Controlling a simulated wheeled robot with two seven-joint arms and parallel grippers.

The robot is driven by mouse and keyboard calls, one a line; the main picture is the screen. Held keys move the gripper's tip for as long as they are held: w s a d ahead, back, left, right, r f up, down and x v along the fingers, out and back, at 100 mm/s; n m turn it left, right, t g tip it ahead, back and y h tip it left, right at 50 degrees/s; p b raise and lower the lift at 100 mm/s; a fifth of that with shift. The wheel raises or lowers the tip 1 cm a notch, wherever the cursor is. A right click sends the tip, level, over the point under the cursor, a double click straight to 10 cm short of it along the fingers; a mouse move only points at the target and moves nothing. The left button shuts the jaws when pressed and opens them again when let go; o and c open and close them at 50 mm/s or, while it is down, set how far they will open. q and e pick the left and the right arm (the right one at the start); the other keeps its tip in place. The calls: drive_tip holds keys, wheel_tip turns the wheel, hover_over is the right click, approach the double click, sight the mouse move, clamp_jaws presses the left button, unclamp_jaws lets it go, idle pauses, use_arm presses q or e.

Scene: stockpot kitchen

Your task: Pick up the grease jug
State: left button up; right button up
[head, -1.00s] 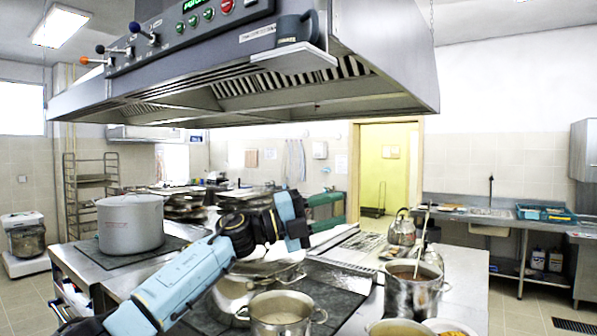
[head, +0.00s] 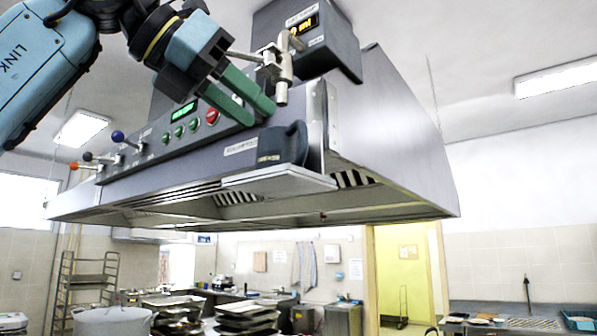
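The dark grey grease jug (head: 283,145) stands on a small metal shelf (head: 275,182) at the front corner of the range hood in the head view. Its handle is on the right, and it has a small label low on its side. My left gripper (head: 260,110) is above and a little left of the jug in the picture, with its green fingers apart and nothing visible between them. It does not appear to touch the jug. My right gripper is not in view.
A metal spout with a valve (head: 277,72) hangs above the jug, below a dark dispenser box (head: 308,38) with a lit display. The hood's control panel (head: 180,125) has buttons and coloured knobs. A stockpot (head: 113,322) shows at the bottom left.

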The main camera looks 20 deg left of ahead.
sight(299, 141)
use_arm(q)
drive_tip(key=w+d+f, duration=0.1)
drive_tip(key=w+d+f+p, duration=0.1)
drive_tip(key=w+d, duration=0.1)
drive_tip(key=shift+d, duration=0.3)
drive_tip(key=p+x, duration=0.1)
drive_tip(key=x, duration=0.2)
drive_tip(key=shift+w+d, duration=0.1)
drive_tip(key=shift+w, duration=0.1)
drive_tip(key=x, duration=0.3)
drive_tip(key=shift+w+p, duration=0.15)
drive_tip(key=shift+p, duration=0.2)
drive_tip(key=shift+s, duration=0.25)
drive_tip(key=shift+c, duration=1.8)
drive_tip(key=shift+w, duration=0.1)
clamp_jaws()
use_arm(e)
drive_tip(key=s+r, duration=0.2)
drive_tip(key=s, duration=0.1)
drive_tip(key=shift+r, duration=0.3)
